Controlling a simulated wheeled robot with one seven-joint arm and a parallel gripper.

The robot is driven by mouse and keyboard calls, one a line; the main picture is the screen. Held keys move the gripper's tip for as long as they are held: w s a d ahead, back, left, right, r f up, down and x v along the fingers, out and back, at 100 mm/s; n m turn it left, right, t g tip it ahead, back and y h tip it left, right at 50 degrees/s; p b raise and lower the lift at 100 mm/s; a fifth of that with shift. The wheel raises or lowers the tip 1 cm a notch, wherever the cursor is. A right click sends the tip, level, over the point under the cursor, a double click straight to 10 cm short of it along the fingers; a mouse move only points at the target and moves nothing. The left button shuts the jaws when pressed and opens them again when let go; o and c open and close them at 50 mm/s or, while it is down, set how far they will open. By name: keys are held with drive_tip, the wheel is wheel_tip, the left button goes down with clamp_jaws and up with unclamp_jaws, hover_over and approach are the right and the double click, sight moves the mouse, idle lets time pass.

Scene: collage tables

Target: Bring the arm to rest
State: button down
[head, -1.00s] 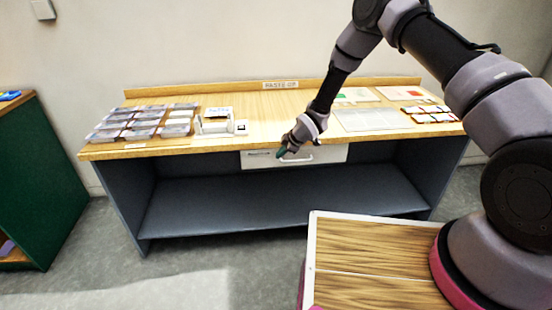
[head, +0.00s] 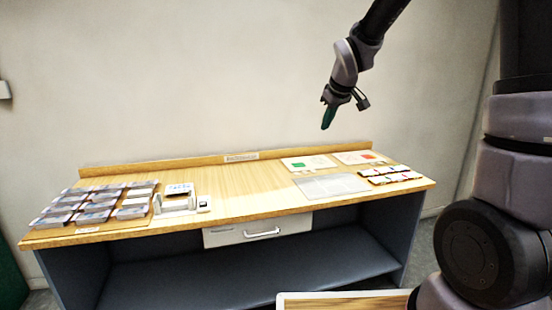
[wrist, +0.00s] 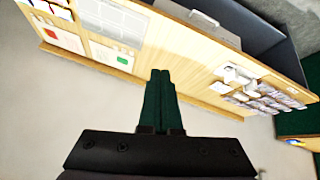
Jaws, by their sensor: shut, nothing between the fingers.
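My gripper (head: 327,117) is raised above the back right part of the wooden table in the head view, its dark green fingers pointing down. In the wrist view the gripper fingers (wrist: 160,88) lie together, shut with nothing between them. The gripper is clear of the table (head: 245,195) and of everything on it. My upper arm links run off the top of the head view.
Several small packets (head: 95,205) lie on the table's left, beside a white holder (head: 178,202). A grey sheet (head: 332,185), two cards (head: 308,163) and several small tiles (head: 390,174) lie on the right. The white drawer (head: 257,230) is shut. The table's middle is clear.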

drive_tip(key=s+d+r+m, duration=0.3)
drive_tip(key=s, duration=0.6)
drive_tip(key=s+d+r+m, duration=0.3)
drive_tip(key=s+m, duration=0.1)
drive_tip(key=s, duration=0.5)
drive_tip(key=s+d+r+m, duration=0.3)
drive_tip(key=s+r, duration=0.1)
drive_tip(key=s, duration=0.5)
drive_tip(key=shift+d+m, duration=0.25)
drive_tip(key=shift+m, duration=0.15)
